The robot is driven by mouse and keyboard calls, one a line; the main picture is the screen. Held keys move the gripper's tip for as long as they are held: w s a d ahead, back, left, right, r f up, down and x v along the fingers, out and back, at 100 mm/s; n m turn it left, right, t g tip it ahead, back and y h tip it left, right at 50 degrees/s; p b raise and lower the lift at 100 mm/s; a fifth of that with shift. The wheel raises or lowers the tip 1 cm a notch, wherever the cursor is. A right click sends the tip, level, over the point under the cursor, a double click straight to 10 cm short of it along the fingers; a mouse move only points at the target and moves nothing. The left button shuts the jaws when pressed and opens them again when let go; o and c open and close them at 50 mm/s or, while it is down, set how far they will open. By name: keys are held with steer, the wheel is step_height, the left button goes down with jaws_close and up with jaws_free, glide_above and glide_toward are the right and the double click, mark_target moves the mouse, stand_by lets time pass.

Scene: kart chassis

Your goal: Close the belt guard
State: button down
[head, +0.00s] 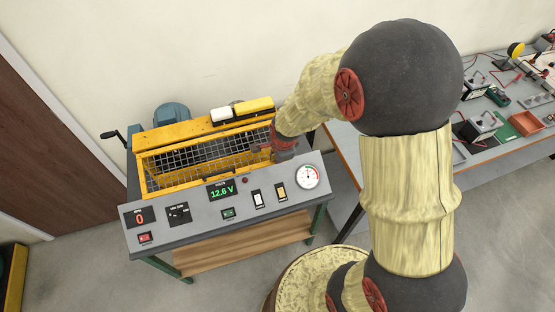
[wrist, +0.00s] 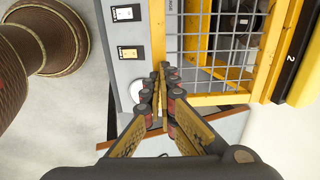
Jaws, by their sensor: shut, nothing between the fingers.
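The belt guard (head: 205,150) is a yellow frame with dark wire mesh on top of the test bench, behind its grey control panel (head: 198,228). In the wrist view its mesh and yellow frame (wrist: 201,40) fill the upper right. I cannot tell how far the guard is tilted. My gripper (head: 262,150) is at the guard's right end, partly hidden by my wrist in the head view. In the wrist view my gripper (wrist: 160,76) is shut and empty, its fingertips over the yellow edge between panel and mesh. Whether they touch it is unclear.
The panel carries a round gauge (head: 307,176), rocker switches and a 12.6 V display. A crank handle (head: 111,134) and a blue-grey motor (head: 171,114) are at the bench's left and back. A cluttered worktable (head: 345,142) stands to the right, and a wall is behind.

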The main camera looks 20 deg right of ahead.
steer(key=w+f+t+b, duration=0.1)
steer(key=w+f+b, duration=0.1)
steer(key=f+b, duration=0.2)
steer(key=w+f+t+b, duration=0.1)
steer(key=f+b, duration=0.3)
steer(key=b, duration=0.5)
steer(key=w+f+b, duration=0.3)
steer(key=f+b, duration=0.2)
steer(key=b, duration=0.2)
steer(key=shift+d+t, duration=0.1)
steer(key=shift+t, duration=0.3)
steer(key=w+f+b, duration=0.2)
steer(key=w+b, duration=0.1)
steer(key=w, duration=0.4)
steer(key=shift+w+d+f, duration=0.15)
steer(key=shift+w+f, duration=0.1)
steer(key=shift+f, duration=0.15)
